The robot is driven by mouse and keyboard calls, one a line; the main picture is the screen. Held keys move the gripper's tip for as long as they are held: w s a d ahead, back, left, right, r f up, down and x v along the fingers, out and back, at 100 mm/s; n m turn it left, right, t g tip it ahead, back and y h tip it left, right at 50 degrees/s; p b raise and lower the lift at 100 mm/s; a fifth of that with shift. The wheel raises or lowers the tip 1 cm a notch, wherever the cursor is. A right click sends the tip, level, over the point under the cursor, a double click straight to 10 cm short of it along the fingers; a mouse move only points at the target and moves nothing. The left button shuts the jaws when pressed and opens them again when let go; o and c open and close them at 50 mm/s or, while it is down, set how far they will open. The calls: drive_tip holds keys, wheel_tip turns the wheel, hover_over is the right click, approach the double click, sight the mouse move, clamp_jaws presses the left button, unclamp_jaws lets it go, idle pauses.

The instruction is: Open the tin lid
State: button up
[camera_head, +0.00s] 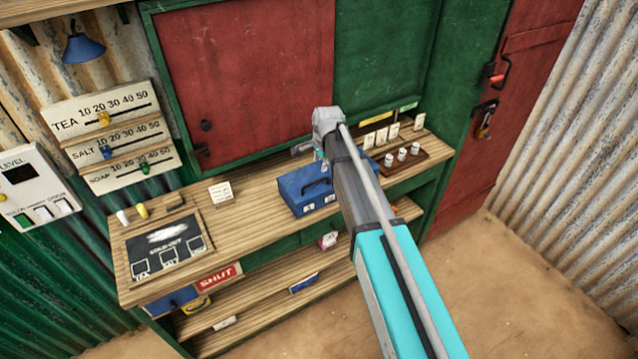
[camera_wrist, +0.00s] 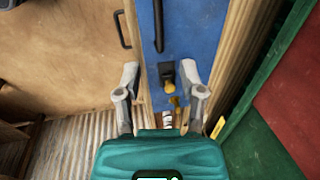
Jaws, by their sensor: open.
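The blue tin (camera_head: 303,190) stands on the wooden counter in the middle of the head view. Its lid looks shut, with a dark handle on top. My gripper (camera_head: 304,150) is just above and behind it in that view; their exact gap cannot be told. In the wrist view my gripper (camera_wrist: 162,97) is open, its two fingers wide apart. Between and beyond them is a blue surface (camera_wrist: 192,38) that looks like the tin, with a dark bar handle (camera_wrist: 158,24) and a black and brass-coloured catch (camera_wrist: 167,78). No finger clearly touches it.
The red shutter (camera_head: 250,80) stands close behind. Counter between card and tin is clear.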

sight(318, 181)
drive_tip(key=shift+w+a+f+b, duration=0.15)
drive_tip(key=shift+w+f+b, duration=0.1)
drive_tip(key=shift+f+b, duration=1.15)
drive_tip(key=shift+w+a+f+b, duration=0.15)
drive_tip(key=shift+w+f+b, duration=0.1)
drive_tip(key=shift+f+b, duration=1.2)
drive_tip(key=shift+w+a+f+b, duration=0.15)
drive_tip(key=shift+w+f+b, duration=0.1)
drive_tip(key=shift+f+b, duration=1.15)
drive_tip(key=shift+f, duration=0.15)
drive_tip(key=shift+c, duration=0.3)
clamp_jaws()
drive_tip(key=shift+d, duration=0.1)
